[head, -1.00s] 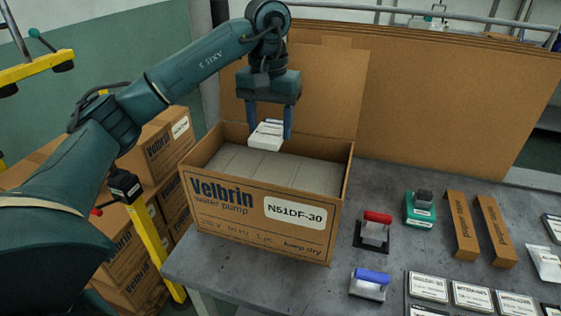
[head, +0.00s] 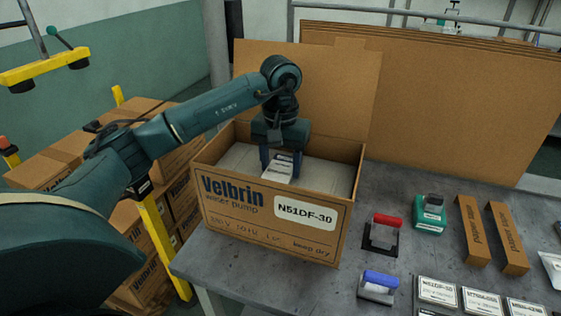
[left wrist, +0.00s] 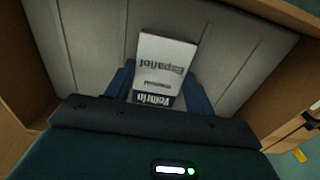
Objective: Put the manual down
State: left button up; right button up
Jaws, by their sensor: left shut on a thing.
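The manual (head: 279,170) is a small white booklet with a dark blue band. My left gripper (head: 281,163) is shut on it, inside the open carton (head: 262,218) labelled Velbrin water pump N51DF-30. In the left wrist view the manual (left wrist: 164,62) reads "Español" and sits between the blue fingers (left wrist: 160,88), over the grey inner surface (left wrist: 90,45) of the carton. I cannot tell whether the manual touches that surface. My right gripper is not in view.
A red-handled stamp (head: 383,234), a blue-handled stamp (head: 378,286) and a green stamp (head: 430,216) stand right of the carton. Two brown paper-tape boxes (head: 475,230) lie farther right. Cardboard sheets (head: 455,110) stand behind. Stacked cartons (head: 130,235) are at left.

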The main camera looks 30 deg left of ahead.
aim_at(280, 169)
pick_arm(q)
jog(key=o, duration=1)
jog(key=shift+f, duration=0.1)
notch_tip(280, 169, up, 12)
jog(key=p, duration=0.1)
jog(key=shift+p, duration=0.3)
